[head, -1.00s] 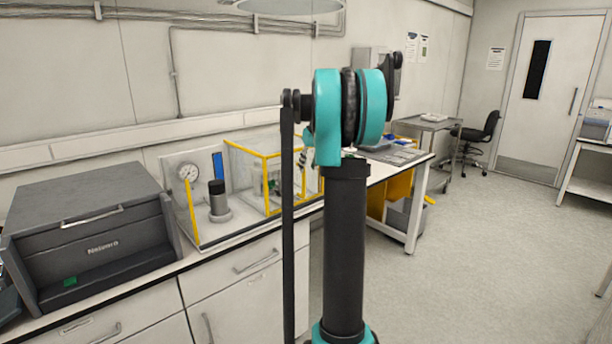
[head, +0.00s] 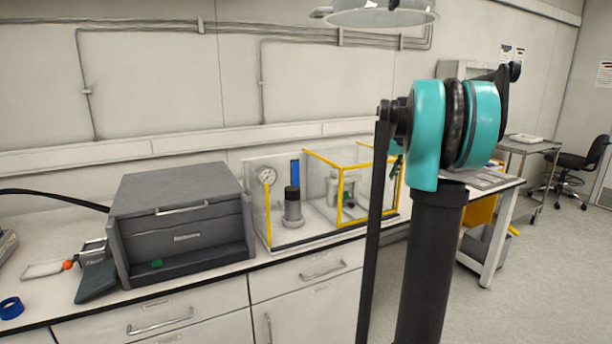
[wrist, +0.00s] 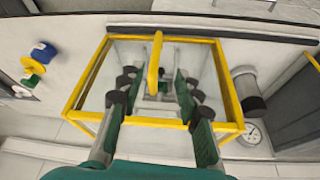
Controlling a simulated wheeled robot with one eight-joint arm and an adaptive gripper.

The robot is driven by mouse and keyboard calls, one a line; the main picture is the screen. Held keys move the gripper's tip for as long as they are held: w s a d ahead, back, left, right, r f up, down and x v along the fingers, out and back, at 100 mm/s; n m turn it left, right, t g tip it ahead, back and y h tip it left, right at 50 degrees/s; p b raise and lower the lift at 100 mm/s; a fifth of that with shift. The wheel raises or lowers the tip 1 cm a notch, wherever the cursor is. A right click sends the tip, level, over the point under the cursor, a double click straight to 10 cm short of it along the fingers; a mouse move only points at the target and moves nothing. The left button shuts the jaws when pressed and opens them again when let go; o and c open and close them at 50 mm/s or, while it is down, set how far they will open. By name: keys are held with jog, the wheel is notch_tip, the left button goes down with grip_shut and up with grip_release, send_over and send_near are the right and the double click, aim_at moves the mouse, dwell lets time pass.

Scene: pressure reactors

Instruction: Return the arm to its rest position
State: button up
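My arm (head: 440,135) stands folded upright at the right of the head view, with a teal joint on top of a dark column. It covers part of the bench behind it. My gripper (wrist: 157,90) shows in the wrist view, its two green-padded fingers spread apart with nothing held between them. Beyond the fingers lies the clear, yellow-edged enclosure (wrist: 232,85), which also shows on the bench in the head view (head: 342,175). I cannot tell how far the fingertips are from it. In the head view my gripper is mostly hidden behind the arm.
A dark grey box unit (head: 180,205) sits on the bench, left of a pressure gauge (head: 266,176) and a dark-topped cylinder (head: 292,208). A blue ring (head: 11,308) lies at far left. A lamp (head: 382,12) hangs above.

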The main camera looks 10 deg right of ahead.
jog(key=s+a+f+m, duration=0.1)
jog(key=s+a+f, duration=1.3)
jog(key=s, duration=0.3)
jog(key=s+a+f, duration=0.2)
jog(key=s+f, duration=0.5)
jog(key=s, duration=0.2)
jog(key=s+a+f, duration=0.3)
jog(key=s+f, duration=0.3)
jog(key=s, duration=0.4)
jog(key=shift+a+f+m+h, duration=0.3)
jog(key=shift+a+f+m, duration=0.05)
jog(key=shift+m, duration=0.05)
